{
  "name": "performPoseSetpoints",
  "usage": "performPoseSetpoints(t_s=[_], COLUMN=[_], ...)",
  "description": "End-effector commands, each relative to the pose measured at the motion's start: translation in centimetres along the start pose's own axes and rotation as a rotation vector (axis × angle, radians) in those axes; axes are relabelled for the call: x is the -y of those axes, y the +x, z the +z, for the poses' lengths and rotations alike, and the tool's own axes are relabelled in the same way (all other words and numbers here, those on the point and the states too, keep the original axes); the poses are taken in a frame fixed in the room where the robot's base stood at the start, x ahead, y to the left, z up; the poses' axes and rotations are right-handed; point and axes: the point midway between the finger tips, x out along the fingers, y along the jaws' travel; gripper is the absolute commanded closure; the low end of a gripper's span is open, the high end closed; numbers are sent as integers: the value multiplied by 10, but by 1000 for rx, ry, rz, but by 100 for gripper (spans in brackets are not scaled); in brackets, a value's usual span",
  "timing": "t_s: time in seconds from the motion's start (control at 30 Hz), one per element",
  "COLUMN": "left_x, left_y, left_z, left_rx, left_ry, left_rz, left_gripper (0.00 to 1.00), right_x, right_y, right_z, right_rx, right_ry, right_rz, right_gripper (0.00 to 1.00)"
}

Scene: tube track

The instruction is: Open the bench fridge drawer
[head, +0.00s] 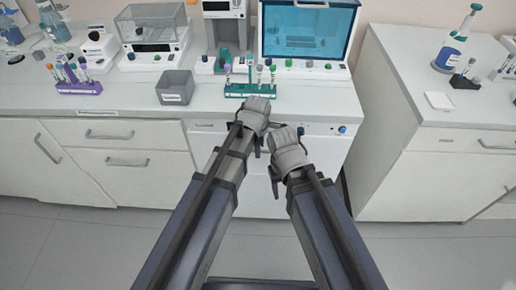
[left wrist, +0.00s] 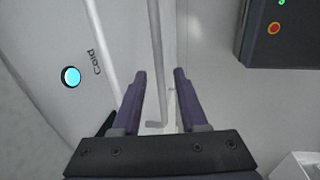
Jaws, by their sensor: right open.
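The bench fridge (head: 325,155) is the white unit under the counter, its front partly hidden behind my arms. In the left wrist view, a white front (left wrist: 65,40) carries a "Cold" label and a cyan round light. A grey handle bar (left wrist: 156,60) with a bent end runs between the fingers of my left gripper (left wrist: 160,72). These fingers are open, with a gap on both sides of the bar; I cannot tell how deep the bar sits between them. My right gripper (head: 274,178) is open and empty, in front of the fridge, lower than the left hand.
A green tube rack (head: 250,90), a grey bin (head: 175,88) and a purple rack (head: 78,86) stand on the counter above. White cabinets (head: 120,185) flank the fridge on the left, and another cabinet (head: 430,180) on the right. The floor in front is clear.

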Motion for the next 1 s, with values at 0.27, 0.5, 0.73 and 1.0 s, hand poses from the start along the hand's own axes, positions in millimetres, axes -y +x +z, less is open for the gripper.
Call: performPoseSetpoints(t_s=[0.27, 0.5, 0.73, 1.0], left_x=[0, 0, 0, 0], left_y=[0, 0, 0, 0], left_z=[0, 0, 0, 0], left_rx=[0, 0, 0, 0], left_ry=[0, 0, 0, 0], left_rz=[0, 0, 0, 0], left_gripper=[90, 100, 100, 100], right_x=[0, 0, 0, 0], right_y=[0, 0, 0, 0], right_z=[0, 0, 0, 0], right_rx=[0, 0, 0, 0], right_ry=[0, 0, 0, 0], right_rz=[0, 0, 0, 0], right_gripper=[42, 42, 42, 42])
